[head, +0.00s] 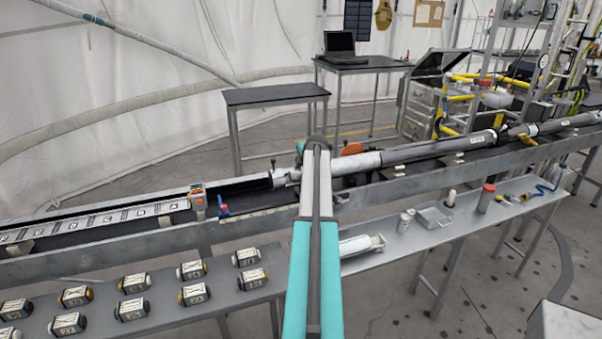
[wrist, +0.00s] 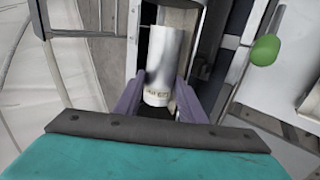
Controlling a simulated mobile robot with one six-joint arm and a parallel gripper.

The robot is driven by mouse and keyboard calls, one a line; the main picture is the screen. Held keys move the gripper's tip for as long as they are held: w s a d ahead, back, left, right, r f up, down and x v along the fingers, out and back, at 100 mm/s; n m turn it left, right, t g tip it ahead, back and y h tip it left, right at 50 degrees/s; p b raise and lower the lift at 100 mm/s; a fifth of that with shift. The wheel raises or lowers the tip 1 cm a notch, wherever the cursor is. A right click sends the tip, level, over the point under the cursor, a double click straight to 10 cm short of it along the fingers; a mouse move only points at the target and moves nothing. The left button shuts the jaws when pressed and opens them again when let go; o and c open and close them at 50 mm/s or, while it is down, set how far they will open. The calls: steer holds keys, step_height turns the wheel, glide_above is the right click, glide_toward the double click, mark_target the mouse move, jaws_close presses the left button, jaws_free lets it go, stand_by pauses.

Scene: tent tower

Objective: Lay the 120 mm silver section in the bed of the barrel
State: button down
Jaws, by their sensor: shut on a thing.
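The silver section (wrist: 160,62) is a short, shiny cylinder with small dark lettering at its near end. In the wrist view it lies between the two purple fingers of my gripper (wrist: 160,84), which is shut on it. In the head view my gripper (head: 316,150) is over the long barrel line, and my arm hides part of what is under it. A bright silver length (head: 355,162) shows just right of it, in line with the dark grey barrel tube (head: 438,147). I cannot tell whether the held section touches the bed.
A strip of lettered plates (head: 95,220) lies left in the long trough. A lower shelf (head: 405,240) carries several labelled blocks (head: 195,293), a white cylinder (head: 358,245) and a small tray (head: 435,217). A laptop table (head: 360,65) stands behind.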

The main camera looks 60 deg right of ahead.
steer(key=shift+s+f, duration=0.15)
steer(key=shift+f, duration=0.25)
steer(key=c, duration=1.3)
jaws_free()
steer(key=shift+o, duration=1.3)
steer(key=shift+a+f, duration=0.1)
steer(key=shift+s+a, duration=0.1)
steer(key=shift+s, duration=0.05)
steer(key=shift+c, duration=0.2)
steer(key=shift+o, duration=0.2)
steer(key=w+r+b+v, duration=0.1)
steer(key=b+v, duration=0.2)
steer(key=v, duration=1.1)
steer(key=shift+d, duration=0.25)
steer(key=shift+r, duration=0.1)
